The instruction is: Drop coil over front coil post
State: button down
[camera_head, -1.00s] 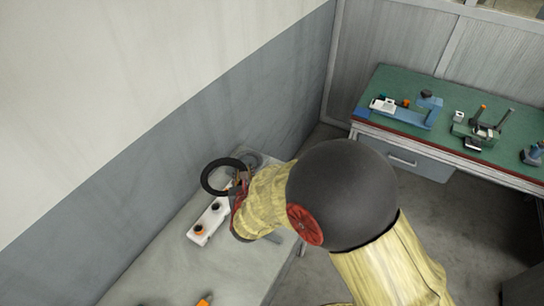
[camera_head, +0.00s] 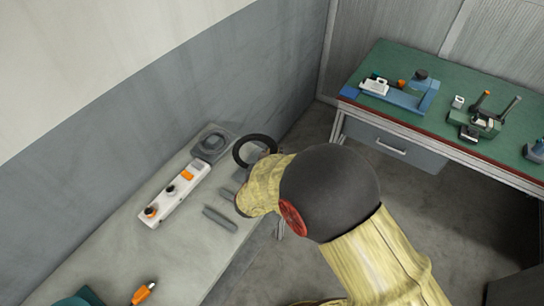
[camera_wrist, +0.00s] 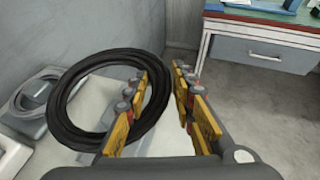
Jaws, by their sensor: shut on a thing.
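The coil (camera_head: 237,152) is a thick black ring. It stands out past the end of my arm, above the far end of the grey table, and shows large in the wrist view (camera_wrist: 62,108). My gripper (camera_wrist: 160,88) has its yellow fingers on either side of the coil's right part and holds it tilted. In the head view the fingers are mostly hidden behind my yellow sleeve. On the green bench, a green device (camera_head: 475,122) has two slanted uprights, and a blue device (camera_head: 405,98) has a dark round part. I cannot tell which is the front coil post.
The grey table (camera_head: 110,250) holds a white strip with knobs (camera_head: 172,193), a grey pad with a round recess (camera_head: 212,143) and an orange-tipped object (camera_head: 143,293). The green bench (camera_head: 450,75) with a drawer (camera_head: 390,147) stands to the right, across open floor.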

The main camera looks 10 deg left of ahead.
jog(key=shift+f+b, duration=2.05)
jog(key=shift+f, duration=1.25)
jog(key=shift+f+b, duration=0.45)
jog(key=shift+f, duration=0.1)
jog(key=c, duration=1.5)
grip_release()
jog(key=shift+c, duration=0.2)
jog(key=shift+o, duration=0.7)
jog(key=shift+s, duration=0.15)
jog(key=v, duration=1)
jog(key=shift+s+r, duration=0.2)
jog(key=shift+s, duration=0.1)
jog(key=shift+s+r, duration=0.2)
jog(key=shift+s, duration=0.3)
